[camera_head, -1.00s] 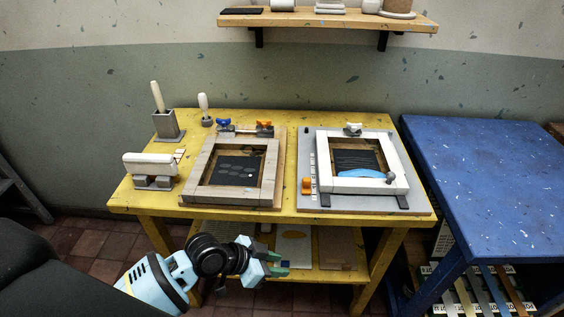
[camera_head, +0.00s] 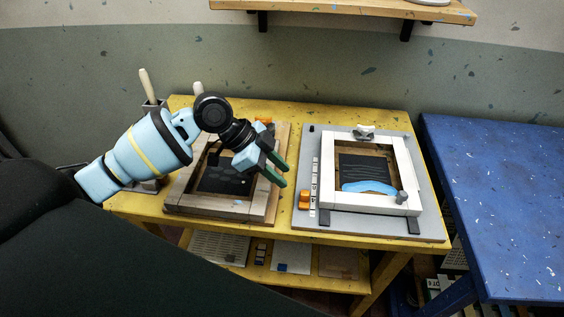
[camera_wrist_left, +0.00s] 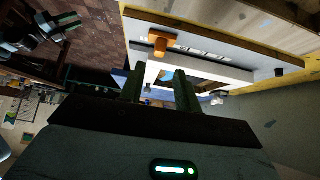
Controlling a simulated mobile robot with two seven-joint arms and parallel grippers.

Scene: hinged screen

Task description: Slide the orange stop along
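The orange stop (camera_head: 304,197) sits at the lower left of the grey board (camera_head: 309,151), beside a pale marked strip (camera_head: 314,180). It also shows in the left wrist view (camera_wrist_left: 158,45). The white hinged screen (camera_head: 327,178) lies on the board, right of the stop. My left gripper (camera_head: 282,172) is in the air, left of and above the stop, not touching it. Its green fingers are apart and empty; they also show in the left wrist view (camera_wrist_left: 160,90). My right gripper (camera_wrist_left: 72,23) shows small in the left wrist view, its fingers apart.
A wooden frame (camera_head: 257,208) lies on the yellow table (camera_head: 184,101), partly behind my left arm. A blue table (camera_head: 490,200) is to the right and a wall shelf (camera_head: 350,11) above.

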